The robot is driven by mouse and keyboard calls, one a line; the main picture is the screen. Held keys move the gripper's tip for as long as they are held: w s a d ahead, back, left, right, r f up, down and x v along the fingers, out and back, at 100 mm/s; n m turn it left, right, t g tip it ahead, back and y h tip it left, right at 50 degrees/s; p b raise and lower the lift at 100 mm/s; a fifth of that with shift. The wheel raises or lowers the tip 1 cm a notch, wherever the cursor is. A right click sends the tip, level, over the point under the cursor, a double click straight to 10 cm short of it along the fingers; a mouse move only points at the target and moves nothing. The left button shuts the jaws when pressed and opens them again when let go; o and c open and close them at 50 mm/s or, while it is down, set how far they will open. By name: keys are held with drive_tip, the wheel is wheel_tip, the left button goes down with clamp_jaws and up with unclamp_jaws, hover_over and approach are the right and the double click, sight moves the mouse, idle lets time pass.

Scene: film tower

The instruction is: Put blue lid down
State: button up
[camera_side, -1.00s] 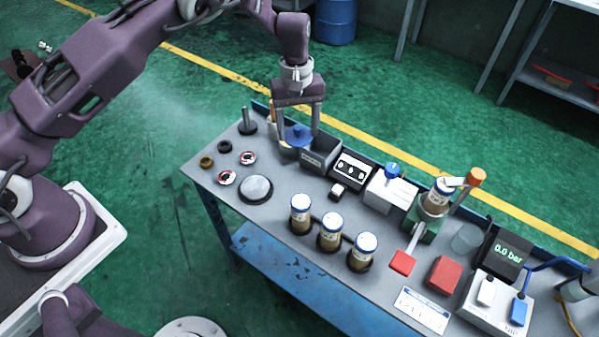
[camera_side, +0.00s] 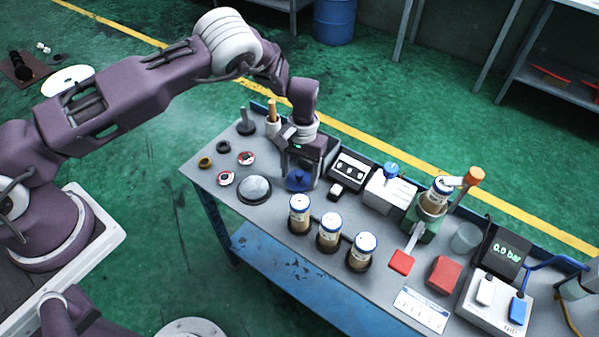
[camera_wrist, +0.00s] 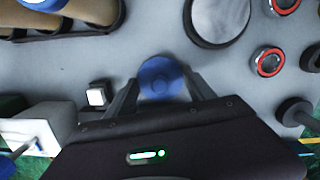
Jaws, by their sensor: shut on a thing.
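In the wrist view the blue lid (camera_wrist: 161,78) shows from above, with one finger of my gripper (camera_wrist: 160,88) on each side. My gripper is shut on the lid. I cannot tell whether the lid touches the bench.
A round mirror-like disc (camera_side: 255,189) lies just left of the lid. Three blue-capped jars (camera_side: 330,230) stand in front to the right. A small white-topped block (camera_side: 336,190) and a black panel (camera_side: 350,171) are at the right. Red-ringed discs (camera_side: 227,178) lie further left.

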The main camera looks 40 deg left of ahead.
drive_tip(key=o, duration=1.4)
drive_tip(key=shift+f, duration=0.15)
drive_tip(key=shift+c, duration=0.2)
wheel_tip(320, 180, up, 12)
drive_tip(key=w, duration=0.1)
drive_tip(key=shift+w+a+r, duration=0.15)
drive_tip(key=shift+w+r, duration=0.05)
drive_tip(key=shift+r, duration=0.05)
drive_tip(key=s+a+r+t+h, duration=0.15)
drive_tip(key=s+r, duration=0.45)
drive_tip(key=r, duration=0.7)
drive_tip(key=s+a+r+t+h, duration=0.1)
drive_tip(key=s+a+r+t, duration=0.15)
drive_tip(key=s+r, duration=0.7)
drive_tip(key=s+a+r+m+t+y, duration=0.1)
drive_tip(key=s+a+r, duration=0.1)
drive_tip(key=s, duration=0.6)
drive_tip(key=s+a+r+m+t+y, duration=0.1)
drive_tip(key=s+a+r+t, duration=0.1)
drive_tip(key=s, duration=0.6)
drive_tip(key=shift+s+a+r+y, duration=0.3)
drive_tip(key=shift+s+r+y, duration=0.1)
drive_tip(key=shift+r, duration=0.2)
